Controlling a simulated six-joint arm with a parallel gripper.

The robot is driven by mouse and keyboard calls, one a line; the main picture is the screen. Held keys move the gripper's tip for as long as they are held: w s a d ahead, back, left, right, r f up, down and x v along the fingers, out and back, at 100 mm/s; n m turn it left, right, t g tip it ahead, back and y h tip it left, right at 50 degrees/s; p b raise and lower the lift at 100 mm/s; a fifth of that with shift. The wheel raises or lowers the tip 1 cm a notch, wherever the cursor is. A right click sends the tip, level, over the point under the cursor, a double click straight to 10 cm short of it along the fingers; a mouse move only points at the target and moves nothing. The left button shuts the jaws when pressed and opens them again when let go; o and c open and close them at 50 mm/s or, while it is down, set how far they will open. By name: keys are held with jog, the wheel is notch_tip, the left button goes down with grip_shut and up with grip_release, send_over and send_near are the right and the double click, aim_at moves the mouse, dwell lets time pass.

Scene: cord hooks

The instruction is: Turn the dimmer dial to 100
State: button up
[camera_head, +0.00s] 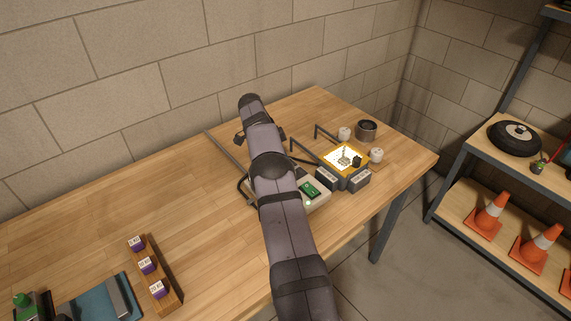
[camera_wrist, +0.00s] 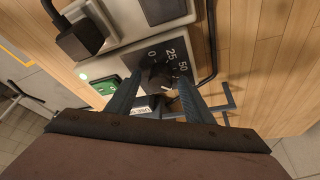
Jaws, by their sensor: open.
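The dimmer dial (camera_wrist: 159,76) is a dark round knob on a black scale plate in the wrist view. The numbers 0, 25 and 50 show around its far side; the rest of the scale is hidden or too small to read. A small light mark shows on the knob's near right side, but I cannot tell which number it indicates. My gripper (camera_wrist: 160,80) is open, with one finger on each side of the dial. I cannot tell whether either finger touches it. In the head view my arm hides the dial and the gripper.
The pale control box (camera_head: 316,193) has a green rocker switch (camera_wrist: 104,86) and a black plug (camera_wrist: 82,38). A black cord (camera_wrist: 213,50) runs beside it. A yellow lit unit (camera_head: 346,160) stands to its right.

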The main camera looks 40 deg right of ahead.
jog(key=shift+w+a+r, duration=0.2)
jog(key=shift+a+r, duration=0.05)
jog(key=shift+r, duration=0.35)
jog(key=v, duration=0.4)
jog(key=shift+r, duration=0.2)
jog(key=shift+p+v, duration=0.75)
jog(key=shift+p, duration=0.15)
jog(key=shift+s, duration=0.1)
